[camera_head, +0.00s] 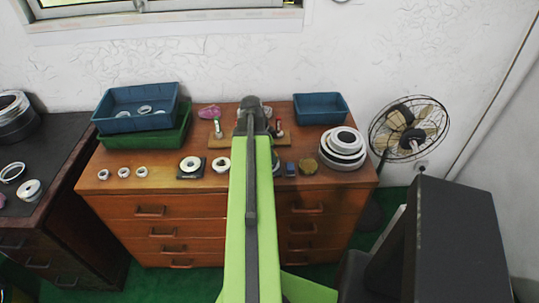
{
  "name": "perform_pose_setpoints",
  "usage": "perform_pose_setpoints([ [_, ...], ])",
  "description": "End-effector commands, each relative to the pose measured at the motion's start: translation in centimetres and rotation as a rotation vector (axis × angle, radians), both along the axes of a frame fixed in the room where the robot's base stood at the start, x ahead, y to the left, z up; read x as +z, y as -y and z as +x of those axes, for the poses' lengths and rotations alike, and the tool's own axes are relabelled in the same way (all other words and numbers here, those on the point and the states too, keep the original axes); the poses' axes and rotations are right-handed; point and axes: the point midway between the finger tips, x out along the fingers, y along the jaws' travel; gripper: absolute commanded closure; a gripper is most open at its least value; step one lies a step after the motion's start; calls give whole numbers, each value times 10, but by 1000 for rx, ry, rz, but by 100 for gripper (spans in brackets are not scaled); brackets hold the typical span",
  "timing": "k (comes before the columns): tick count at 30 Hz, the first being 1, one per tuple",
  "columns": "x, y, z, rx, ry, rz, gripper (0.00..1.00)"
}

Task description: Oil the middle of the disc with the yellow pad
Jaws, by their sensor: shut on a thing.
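My green arm reaches straight out over the drawer chest, and its dark end, with my gripper (252,118), is over the back middle of the chest top. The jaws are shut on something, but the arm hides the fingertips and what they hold. I cannot make out a yellow pad. A pale disc (191,163) with a dark centre lies on a dark square plate (190,175) left of the arm. A similar pale ring (221,165) lies just right of it, nearer my arm.
A blue bin (137,123) sits on a green bin (144,140) at left; several small rings lie in front. A wooden board with posts stands behind.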

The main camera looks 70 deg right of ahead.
Motion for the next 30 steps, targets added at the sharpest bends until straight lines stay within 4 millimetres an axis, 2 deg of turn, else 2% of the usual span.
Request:
perform_pose_setpoints([
  [3, 19, 0, 0, 0, 0, 0, 100],
  [12, 54, 0, 1, 0, 1, 0, 100],
  [23, 56, 0, 1, 1, 1, 0, 100],
  [30, 80, 0, 1, 1, 1, 0, 100],
])
